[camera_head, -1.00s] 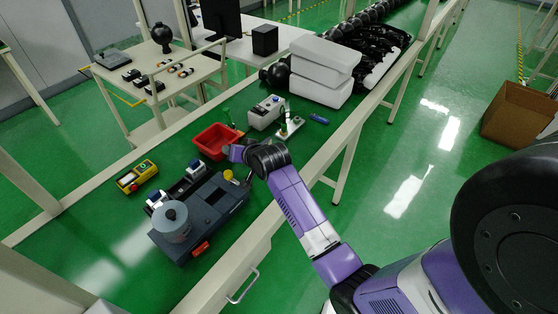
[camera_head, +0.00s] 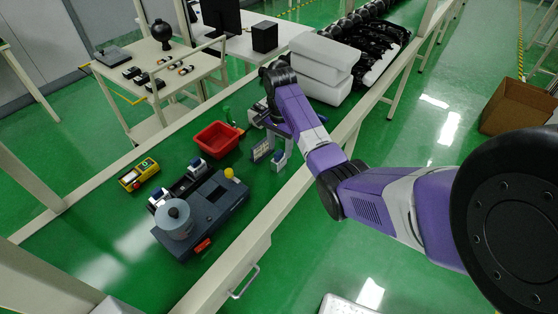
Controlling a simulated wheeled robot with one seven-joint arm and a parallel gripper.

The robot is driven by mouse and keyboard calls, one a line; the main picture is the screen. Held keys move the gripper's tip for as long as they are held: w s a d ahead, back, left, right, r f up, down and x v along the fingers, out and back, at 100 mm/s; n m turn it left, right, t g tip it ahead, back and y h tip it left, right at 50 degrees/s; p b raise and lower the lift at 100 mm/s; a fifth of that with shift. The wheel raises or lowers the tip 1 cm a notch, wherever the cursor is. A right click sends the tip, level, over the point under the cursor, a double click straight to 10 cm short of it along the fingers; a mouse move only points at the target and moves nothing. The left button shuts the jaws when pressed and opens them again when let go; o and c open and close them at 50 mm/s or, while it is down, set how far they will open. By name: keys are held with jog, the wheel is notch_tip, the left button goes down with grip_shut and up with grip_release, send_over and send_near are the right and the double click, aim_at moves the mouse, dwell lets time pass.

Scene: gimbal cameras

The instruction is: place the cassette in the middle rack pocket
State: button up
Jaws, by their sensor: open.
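The dark rack (camera_head: 184,187) lies on the green bench top, left of my arm. A small blue-and-white cassette-like block (camera_head: 197,166) stands at its far end and another (camera_head: 159,197) at its near end; the middle between them looks empty. My gripper (camera_head: 271,154) is open and low over the bench, right of the red bin. A pale slotted panel and a blue-and-white part show at my gripper; I cannot tell whether either is a cassette or part of the gripper. My wrist hides the bench behind it.
The red bin (camera_head: 217,139) stands behind the rack. A grey machine (camera_head: 216,205) with a round grey pot (camera_head: 175,220) is beside the rack. A yellow device (camera_head: 138,174) lies to the left. White foam boxes (camera_head: 321,67) stand behind my arm. Bare green bench lies at the left front.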

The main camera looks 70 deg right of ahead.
aim_at(279, 152)
notch_tip(279, 152, down, 5)
jog(key=shift+w+f+p, duration=0.1)
jog(key=shift+w+p, duration=0.05)
jog(key=shift+p, duration=0.2)
jog(key=shift+c, duration=0.2)
grip_shut()
